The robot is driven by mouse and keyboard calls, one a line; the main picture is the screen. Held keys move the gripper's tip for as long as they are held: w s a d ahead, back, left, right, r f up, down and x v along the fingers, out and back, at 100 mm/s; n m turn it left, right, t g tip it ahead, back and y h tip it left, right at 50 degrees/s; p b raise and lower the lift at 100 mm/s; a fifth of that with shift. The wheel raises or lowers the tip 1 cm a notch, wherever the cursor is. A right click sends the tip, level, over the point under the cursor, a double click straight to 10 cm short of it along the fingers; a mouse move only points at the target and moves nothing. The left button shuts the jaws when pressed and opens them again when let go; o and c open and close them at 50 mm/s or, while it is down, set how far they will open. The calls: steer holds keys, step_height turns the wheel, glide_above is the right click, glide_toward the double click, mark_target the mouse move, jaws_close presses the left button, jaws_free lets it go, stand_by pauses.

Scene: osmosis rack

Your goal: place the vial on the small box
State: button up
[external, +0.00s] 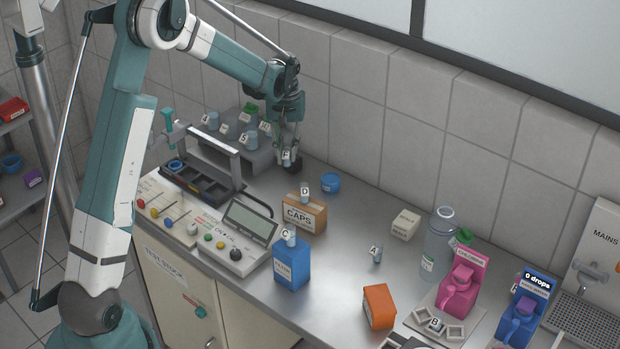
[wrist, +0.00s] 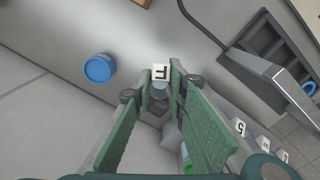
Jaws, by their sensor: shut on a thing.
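My gripper (external: 290,150) is at the back of the bench, just right of the grey rack. It is shut on a small vial (external: 286,158) with a white letter tag. In the wrist view the vial (wrist: 160,87) is between the green finger pads of my gripper (wrist: 161,95). Whether the vial touches the bench cannot be told. A small cream box (external: 405,224) sits on the bench to the right, its top bare. A brown CAPS box (external: 304,214) bears vial D (external: 305,190). A blue carton (external: 292,267) bears vial C (external: 290,237).
The grey rack (external: 236,154) holds several vials. Vial A (external: 376,253) stands alone. A clear bottle (external: 438,245), an orange box (external: 379,306) and pink dispenser (external: 462,283) crowd the right. The bench around the cream box's left is clear.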

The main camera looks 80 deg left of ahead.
steer(key=w+d+r+m, duration=0.1)
steer(key=w+d, duration=0.2)
steer(key=w, duration=0.3)
steer(key=w+d+r+m+p, duration=0.1)
steer(key=w+d, duration=0.3)
steer(key=w, duration=0.3)
steer(key=w+d+r+m, duration=0.1)
steer(key=w+d, duration=0.2)
steer(key=w, duration=0.3)
step_height(320, 180, up, 2)
steer(key=m+p, duration=0.1)
steer(key=m, duration=0.2)
glide_above(407, 219)
steer(key=shift+r, duration=0.15)
steer(key=shift+f, duration=3.15)
steer(key=shift+f, duration=0.1)
steer(key=shift+f, duration=1.75)
steer(key=shift+f, duration=0.2)
